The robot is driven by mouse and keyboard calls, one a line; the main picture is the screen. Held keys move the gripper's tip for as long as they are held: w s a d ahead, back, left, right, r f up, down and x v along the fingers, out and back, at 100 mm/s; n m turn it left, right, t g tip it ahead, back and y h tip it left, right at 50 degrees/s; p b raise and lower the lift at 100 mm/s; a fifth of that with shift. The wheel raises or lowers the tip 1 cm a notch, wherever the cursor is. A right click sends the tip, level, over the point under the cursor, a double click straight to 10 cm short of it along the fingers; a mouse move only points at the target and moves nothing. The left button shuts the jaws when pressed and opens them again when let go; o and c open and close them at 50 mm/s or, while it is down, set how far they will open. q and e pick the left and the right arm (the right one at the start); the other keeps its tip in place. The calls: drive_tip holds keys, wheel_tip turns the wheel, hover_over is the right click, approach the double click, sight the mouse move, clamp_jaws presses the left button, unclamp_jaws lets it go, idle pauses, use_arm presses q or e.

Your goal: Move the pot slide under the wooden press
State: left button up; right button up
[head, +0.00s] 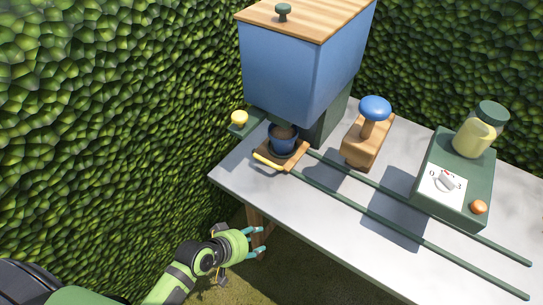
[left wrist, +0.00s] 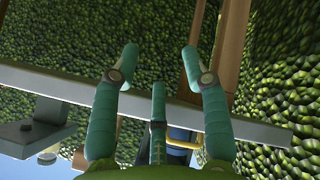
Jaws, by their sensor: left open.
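The pot slide (head: 296,154) is a small square wooden plate with a yellow handle (head: 266,161) on its near left side. It sits on green rails at the left end of the table. A blue pot (head: 284,141) with brown contents stands on it, below the blue hopper. The wooden press (head: 362,150) with a blue round knob (head: 375,108) stands further right along the rails. My left gripper (head: 257,242) is open and empty, lower than the tabletop, off its near left edge. Its spread teal fingers (left wrist: 160,58) show in the left wrist view. My right gripper is out of view.
The large blue hopper (head: 303,68) with a wooden lid overhangs the pot. A green box (head: 452,178) with a dial and a yellow jar stands at the right. The table edge (head: 300,225) lies between my gripper and the slide. Hedge walls (head: 110,110) close in left and behind.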

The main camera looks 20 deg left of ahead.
sight(265, 162)
use_arm(q)
drive_tip(key=w+d+r+t+h+p, duration=0.1)
drive_tip(key=w+d+r+h, duration=0.15)
drive_tip(key=r, duration=0.65)
drive_tip(key=w+n+t, duration=0.1)
drive_tip(key=w+r+n+t, duration=0.1)
drive_tip(key=w+n, duration=0.1)
drive_tip(key=w+r+n+t, duration=0.1)
drive_tip(key=w+n, duration=0.1)
drive_tip(key=shift+a, duration=0.4)
drive_tip(key=w+a+n+t, duration=0.1)
drive_tip(key=n, duration=0.1)
drive_tip(key=w+a+r+n+t+y, duration=0.1)
drive_tip(key=w+a, duration=0.1)
drive_tip(key=w+a+n+t, duration=0.1)
drive_tip(key=w+a+n, duration=0.1)
drive_tip(key=shift+r+n+y, duration=0.25)
drive_tip(key=shift+r+n, duration=0.05)
drive_tip(key=shift+w+a, duration=0.1)
drive_tip(key=shift+w, duration=0.25)
drive_tip(key=x, duration=0.6)
drive_tip(key=shift+w, duration=0.25)
clamp_jaws()
